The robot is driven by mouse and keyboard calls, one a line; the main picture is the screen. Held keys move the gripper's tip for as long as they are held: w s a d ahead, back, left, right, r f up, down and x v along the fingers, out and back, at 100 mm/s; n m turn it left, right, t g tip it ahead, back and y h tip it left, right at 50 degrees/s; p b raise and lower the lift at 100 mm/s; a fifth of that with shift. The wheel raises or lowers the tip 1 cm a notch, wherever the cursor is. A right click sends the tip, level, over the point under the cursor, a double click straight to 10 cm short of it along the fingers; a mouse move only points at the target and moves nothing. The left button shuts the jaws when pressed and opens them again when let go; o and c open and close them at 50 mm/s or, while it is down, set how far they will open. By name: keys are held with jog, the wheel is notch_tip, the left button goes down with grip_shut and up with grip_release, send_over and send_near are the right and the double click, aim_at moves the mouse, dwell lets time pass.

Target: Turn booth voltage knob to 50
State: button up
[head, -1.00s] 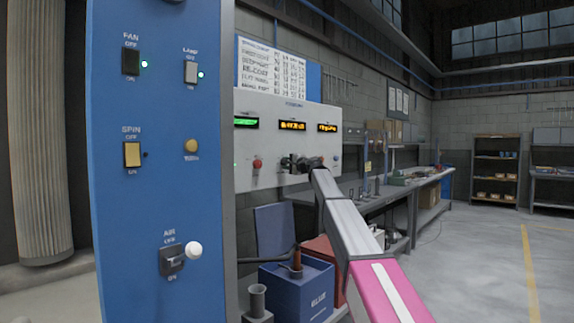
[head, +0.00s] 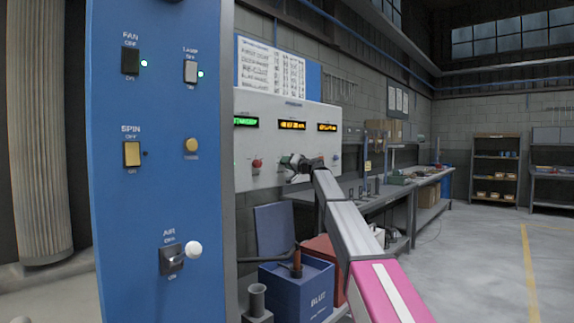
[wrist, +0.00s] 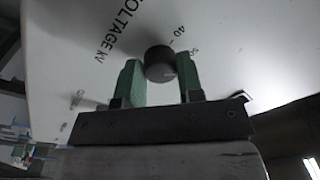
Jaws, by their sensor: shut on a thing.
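The booth voltage knob (wrist: 160,63) is dark and round, on a pale panel lettered "VOLTAGE kV". It sits between the two green fingers of my gripper (wrist: 159,78), which is shut on it. The marks "40" and "50" show above and to the right of the knob; its pointer is too dark to read. In the head view my gripper (head: 292,164) is at the white control panel (head: 270,112), below the amber displays. The knob is hidden there behind the gripper.
A blue switch panel (head: 160,110) with a white-balled AIR lever stands close at left. A red button (head: 257,163) is left of my gripper. A blue bin (head: 297,287) and a red bin stand below. Workbenches run along the wall; the floor at right is clear.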

jog(key=shift+f+n, duration=0.1)
jog(key=shift+n, duration=0.8)
jog(key=o, duration=0.9)
jog(key=shift+d, duration=0.1)
jog(key=v, duration=1)
jog(key=shift+s+d, duration=0.2)
jog(key=shift+d, duration=0.1)
